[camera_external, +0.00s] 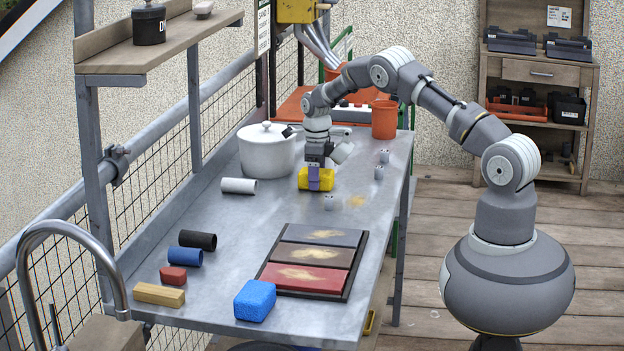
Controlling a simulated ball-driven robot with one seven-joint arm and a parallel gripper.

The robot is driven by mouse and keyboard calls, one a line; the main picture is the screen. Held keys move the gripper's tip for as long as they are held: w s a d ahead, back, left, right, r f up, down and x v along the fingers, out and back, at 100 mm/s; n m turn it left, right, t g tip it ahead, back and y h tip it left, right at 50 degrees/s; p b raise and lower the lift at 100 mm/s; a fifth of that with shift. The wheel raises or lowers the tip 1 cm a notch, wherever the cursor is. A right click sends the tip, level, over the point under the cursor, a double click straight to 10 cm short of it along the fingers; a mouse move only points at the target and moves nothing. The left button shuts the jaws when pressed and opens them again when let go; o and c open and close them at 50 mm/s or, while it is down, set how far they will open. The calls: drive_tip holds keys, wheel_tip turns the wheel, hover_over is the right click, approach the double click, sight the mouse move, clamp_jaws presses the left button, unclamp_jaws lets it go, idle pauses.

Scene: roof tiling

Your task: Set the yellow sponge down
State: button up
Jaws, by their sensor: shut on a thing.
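The yellow sponge (304,182) is at the middle of the metal table, in front of the white pot and to its right. My gripper (314,183) points down over it and is shut on it, with a purple finger on the near face. The sponge is at or very close to the table top; I cannot tell whether it touches. The far finger is hidden behind the sponge.
A dark tray (262,284) with coloured panels and a blue sponge (255,301) are nearer. Bare table (225,228) lies left of centre.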

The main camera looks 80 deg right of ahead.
drive_tip(key=o, duration=1)
drive_tip(key=shift+f, duration=0.1)
wheel_tip(320, 180, up, 12)
drive_tip(key=p, duration=0.4)
